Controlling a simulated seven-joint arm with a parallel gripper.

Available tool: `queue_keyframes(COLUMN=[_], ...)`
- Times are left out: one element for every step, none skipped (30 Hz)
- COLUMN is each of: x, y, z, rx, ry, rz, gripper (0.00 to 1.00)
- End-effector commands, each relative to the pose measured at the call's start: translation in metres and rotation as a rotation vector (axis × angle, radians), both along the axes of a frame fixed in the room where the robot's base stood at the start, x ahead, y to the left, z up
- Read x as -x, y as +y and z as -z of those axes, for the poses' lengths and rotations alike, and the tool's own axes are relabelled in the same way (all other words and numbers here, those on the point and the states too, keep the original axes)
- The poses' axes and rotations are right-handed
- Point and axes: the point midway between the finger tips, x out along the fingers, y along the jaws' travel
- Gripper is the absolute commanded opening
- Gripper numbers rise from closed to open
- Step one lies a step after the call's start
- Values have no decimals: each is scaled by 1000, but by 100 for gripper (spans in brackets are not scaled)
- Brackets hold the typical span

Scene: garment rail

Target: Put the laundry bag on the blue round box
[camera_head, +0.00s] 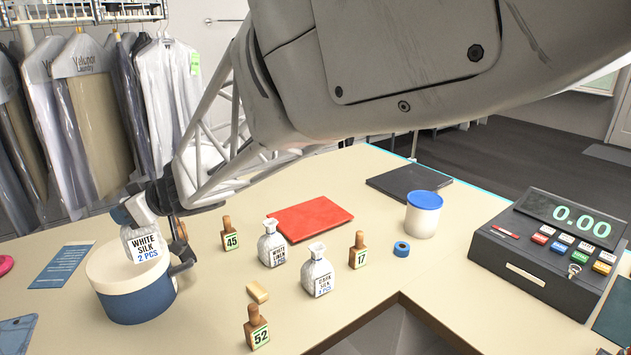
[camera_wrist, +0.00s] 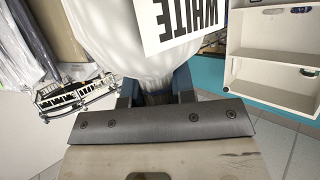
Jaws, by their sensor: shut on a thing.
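The blue round box (camera_head: 136,303) stands at the left of the counter, with a cream lid on top. My gripper (camera_wrist: 156,88) is shut on a white laundry bag (camera_head: 139,232) labelled "WHITE SILK 2 PCS". In the head view my gripper holds the bag upright over the box's lid; I cannot tell whether its underside touches the lid. In the wrist view the bag (camera_wrist: 100,40) fills the space beyond the fingers, and the box is not seen.
Two more bags, white linen (camera_head: 272,250) and dark silk (camera_head: 318,278), stand mid-counter among numbered wooden tags (camera_head: 230,240). A red folder (camera_head: 310,217), a blue-lidded tub (camera_head: 423,215) and a cash register (camera_head: 545,255) lie further right. A blue leaflet (camera_head: 62,266) lies left of the box.

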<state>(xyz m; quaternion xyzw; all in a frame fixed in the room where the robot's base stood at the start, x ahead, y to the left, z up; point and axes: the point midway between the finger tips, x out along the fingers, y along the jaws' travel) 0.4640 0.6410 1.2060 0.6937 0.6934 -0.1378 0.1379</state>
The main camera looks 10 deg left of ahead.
Motion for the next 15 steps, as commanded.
queue_keyframes(x=[-5,-8,-12,-14,-17,-21,-23,-26,-30,-32,-35,-38,-41,-43,-45], y=[7,11,16,20,24,29,33,36,41,45,49,53,56,59,62], z=[2,2,2,3,4,4,4,5,6,6,6,7,8,8,7], rx=[1,0,0,1,1,0,0,1,1,0,0,1,1,1,0], ry=[1,0,0,1,1,0,0,0,0,0,-1,0,0,-1,-1], rz=[-1,-1,-1,-1,-1,-1,-1,-1,-1,-1,-1,-1,-1,-1,-1], gripper=[0,0,0,0,0,0,0,0,0,0,0,0,0,0,0])
